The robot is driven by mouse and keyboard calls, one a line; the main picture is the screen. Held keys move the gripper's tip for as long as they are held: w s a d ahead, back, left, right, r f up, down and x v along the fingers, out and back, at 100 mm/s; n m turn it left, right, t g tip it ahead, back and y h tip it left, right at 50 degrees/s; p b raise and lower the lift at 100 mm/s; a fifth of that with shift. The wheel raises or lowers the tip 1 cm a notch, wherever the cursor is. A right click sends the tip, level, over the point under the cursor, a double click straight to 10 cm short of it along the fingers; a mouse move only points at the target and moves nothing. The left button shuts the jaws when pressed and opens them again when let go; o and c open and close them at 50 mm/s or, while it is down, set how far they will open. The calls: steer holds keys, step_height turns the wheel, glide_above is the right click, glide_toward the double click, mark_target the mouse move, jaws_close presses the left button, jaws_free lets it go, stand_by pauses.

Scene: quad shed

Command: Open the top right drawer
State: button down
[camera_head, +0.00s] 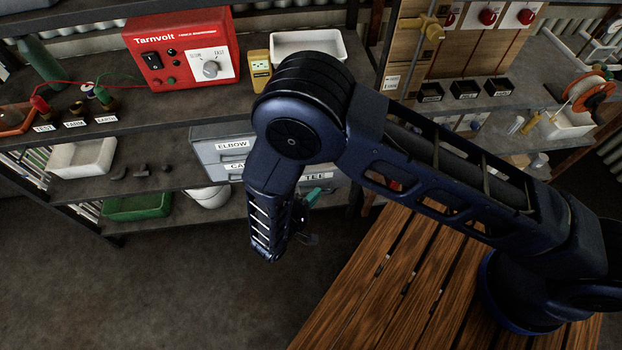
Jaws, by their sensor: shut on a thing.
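A grey drawer unit (207,150) stands on the middle shelf. Its left fronts are labelled ELBOW and CA, the rest of the second label being covered. A TEE label (315,177) shows at the right, just beyond my arm. My arm covers most of the upper right part, so I cannot see the top right drawer's front or how far out it is. My gripper (305,213) hangs low in front of the unit, mostly behind my forearm. A small teal piece shows beside it. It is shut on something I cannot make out.
A red Tarnvolt box (184,50), a yellow meter (259,70) and a white tray (308,45) stand on the shelf above. A green tray (137,206) and a white bowl (209,196) sit lower left. A slatted wooden top (385,285) fills the lower right. Open floor lies lower left.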

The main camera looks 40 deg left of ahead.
steer(key=shift+s+d, duration=1.5)
steer(key=shift+d, duration=0.05)
steer(key=c, duration=1.5)
jaws_free()
steer(key=s, duration=0.3)
steer(key=s+r, duration=0.1)
steer(key=s, duration=0.6)
steer(key=shift+s+r, duration=0.25)
steer(key=shift+s, duration=0.1)
steer(key=shift+a, duration=0.1)
